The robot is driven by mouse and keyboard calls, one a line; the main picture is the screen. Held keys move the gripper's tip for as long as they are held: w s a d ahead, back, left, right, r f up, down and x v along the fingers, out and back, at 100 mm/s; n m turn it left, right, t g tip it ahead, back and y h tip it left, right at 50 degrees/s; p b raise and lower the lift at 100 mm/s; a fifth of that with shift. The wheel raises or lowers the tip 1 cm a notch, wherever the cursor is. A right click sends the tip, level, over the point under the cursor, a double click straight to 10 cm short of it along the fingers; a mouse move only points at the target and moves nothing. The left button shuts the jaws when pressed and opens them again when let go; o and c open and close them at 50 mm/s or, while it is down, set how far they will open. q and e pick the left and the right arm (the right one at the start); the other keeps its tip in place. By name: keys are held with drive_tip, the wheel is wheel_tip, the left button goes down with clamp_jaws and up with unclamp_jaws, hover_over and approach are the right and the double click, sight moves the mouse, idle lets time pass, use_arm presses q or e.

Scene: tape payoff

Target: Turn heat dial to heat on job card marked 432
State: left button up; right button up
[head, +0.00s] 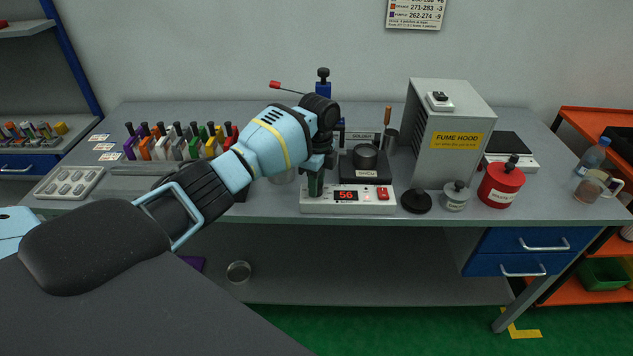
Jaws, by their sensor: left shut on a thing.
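The white heat control box (350,206) stands at the bench's front edge, with a lit red display (346,196) reading 56 and a red switch (383,194) at its right. My left gripper (316,186) points down at the left end of this box, shut at the place of the heat dial. The fingers hide the dial, so its pointer cannot be seen. Several small white cards (104,147) lie at the bench's left; their writing is too small to read, so I cannot tell which is marked 432. My right gripper is not in view.
A black plate with a dark pot (365,157) stands behind the box. A grey fume hood (447,135), a red can (501,186) and a black round base (416,201) are to the right. Coloured clamps (186,142) and a grey tray (69,183) are left.

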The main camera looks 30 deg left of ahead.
use_arm(q)
drive_tip(key=m, duration=0.4)
drive_tip(key=shift+d+m, duration=0.1)
drive_tip(key=shift+m, duration=0.2)
drive_tip(key=shift+m+y, duration=0.3)
drive_tip(key=shift+m, duration=1.2)
drive_tip(key=o, duration=1)
drive_tip(key=shift+c, duration=0.2)
